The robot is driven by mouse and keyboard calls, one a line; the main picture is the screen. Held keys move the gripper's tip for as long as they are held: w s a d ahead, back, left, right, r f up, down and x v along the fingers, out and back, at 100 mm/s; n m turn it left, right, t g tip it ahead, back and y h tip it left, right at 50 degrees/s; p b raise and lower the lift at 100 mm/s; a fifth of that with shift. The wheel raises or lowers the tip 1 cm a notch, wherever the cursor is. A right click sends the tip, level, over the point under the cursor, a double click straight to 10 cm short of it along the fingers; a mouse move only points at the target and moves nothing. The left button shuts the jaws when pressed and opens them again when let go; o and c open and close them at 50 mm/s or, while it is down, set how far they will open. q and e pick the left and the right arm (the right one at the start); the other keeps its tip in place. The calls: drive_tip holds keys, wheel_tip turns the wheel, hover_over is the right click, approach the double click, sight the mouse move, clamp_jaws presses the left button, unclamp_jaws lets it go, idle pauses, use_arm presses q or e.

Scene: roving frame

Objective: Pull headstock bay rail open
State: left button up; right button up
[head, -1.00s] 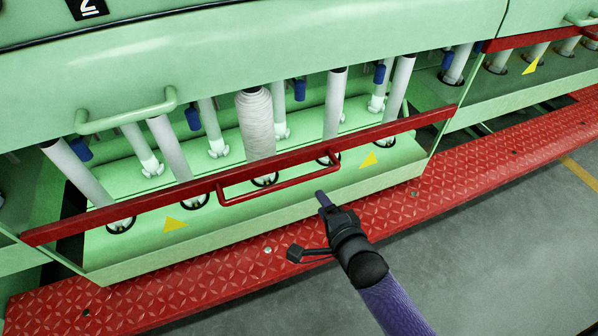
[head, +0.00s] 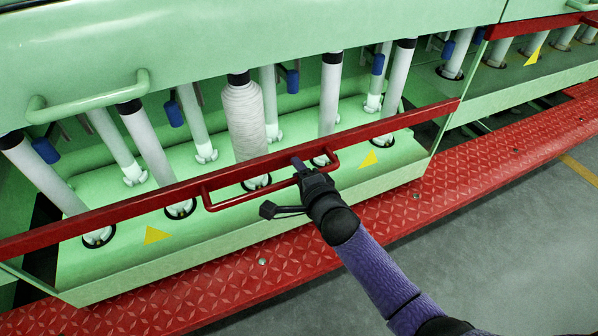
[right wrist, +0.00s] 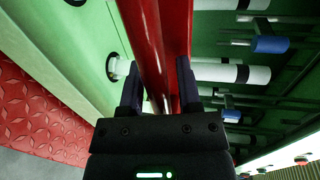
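The red headstock bay rail (head: 400,123) runs slantwise across the front of the open green bay. Its red U-shaped pull handle (head: 235,203) hangs out from the rail's middle. My right gripper (head: 300,168) is at the right part of the handle. In the right wrist view, the gripper (right wrist: 160,88) has its two fingers apart, with red bar (right wrist: 148,45) between them. The fingers do not look closed tight on the bar, and contact is hard to tell. My left gripper is out of view.
A white wound bobbin (head: 244,122) and several pale tubes stand behind the rail. A green handle (head: 95,105) sits on the panel above. A red tread-plate step (head: 400,215) runs below, with grey floor (head: 490,240) beyond.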

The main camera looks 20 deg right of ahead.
clamp_jaws()
idle(0.8)
drive_tip(key=shift+f, duration=0.1)
